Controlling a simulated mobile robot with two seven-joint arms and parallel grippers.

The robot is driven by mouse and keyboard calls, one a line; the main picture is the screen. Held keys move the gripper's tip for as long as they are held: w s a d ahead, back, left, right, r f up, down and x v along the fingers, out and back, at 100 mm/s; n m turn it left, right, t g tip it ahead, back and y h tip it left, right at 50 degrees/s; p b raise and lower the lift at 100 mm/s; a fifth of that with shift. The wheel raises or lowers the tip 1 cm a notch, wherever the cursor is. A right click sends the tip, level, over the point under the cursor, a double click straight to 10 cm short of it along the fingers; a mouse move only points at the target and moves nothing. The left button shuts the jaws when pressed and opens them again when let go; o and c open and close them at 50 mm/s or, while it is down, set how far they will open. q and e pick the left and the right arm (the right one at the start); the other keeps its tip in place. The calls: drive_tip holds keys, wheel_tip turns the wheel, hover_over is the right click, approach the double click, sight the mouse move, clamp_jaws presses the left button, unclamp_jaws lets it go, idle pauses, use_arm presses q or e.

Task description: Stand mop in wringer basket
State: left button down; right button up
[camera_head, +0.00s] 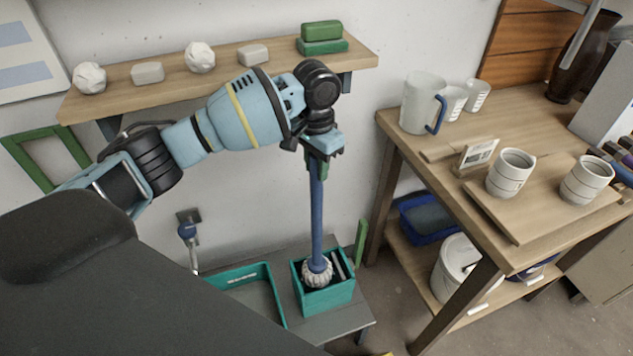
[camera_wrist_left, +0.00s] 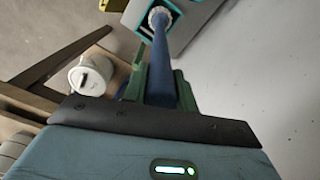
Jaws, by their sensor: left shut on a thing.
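The mop has a long blue handle (camera_head: 317,215) and a pale stringy head (camera_head: 317,271). It stands nearly upright, with its head inside the teal wringer basket (camera_head: 325,300) on the low grey stand. My left gripper (camera_head: 321,152) is shut on the top of the handle. In the left wrist view the handle (camera_wrist_left: 161,60) runs away from the gripper (camera_wrist_left: 160,92) to the mop head (camera_wrist_left: 158,14) at the basket. Whether the head touches the basket floor is hidden. My right gripper is not in view.
A teal tray (camera_head: 272,275) sits left of the basket. A wooden shelf (camera_head: 225,62) with white lumps and green blocks runs behind my arm. At right is a wooden table (camera_head: 530,232) with cups and a jug (camera_head: 421,103). A white bucket (camera_head: 455,262) stands on its lower shelf.

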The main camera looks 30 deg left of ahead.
sight(316, 182)
use_arm(q)
wheel_tip(316, 182, down, 5)
drive_tip(key=shift+f, duration=0.2)
idle(0.3)
drive_tip(key=c, duration=1.1)
unclamp_jaws()
drive_tip(key=shift+f, duration=0.1)
drive_tip(key=shift+r, duration=0.2)
wheel_tip(316, 182, up, 11)
drive_tip(key=shift+p, duration=0.35)
drive_tip(key=shift+r, duration=0.45)
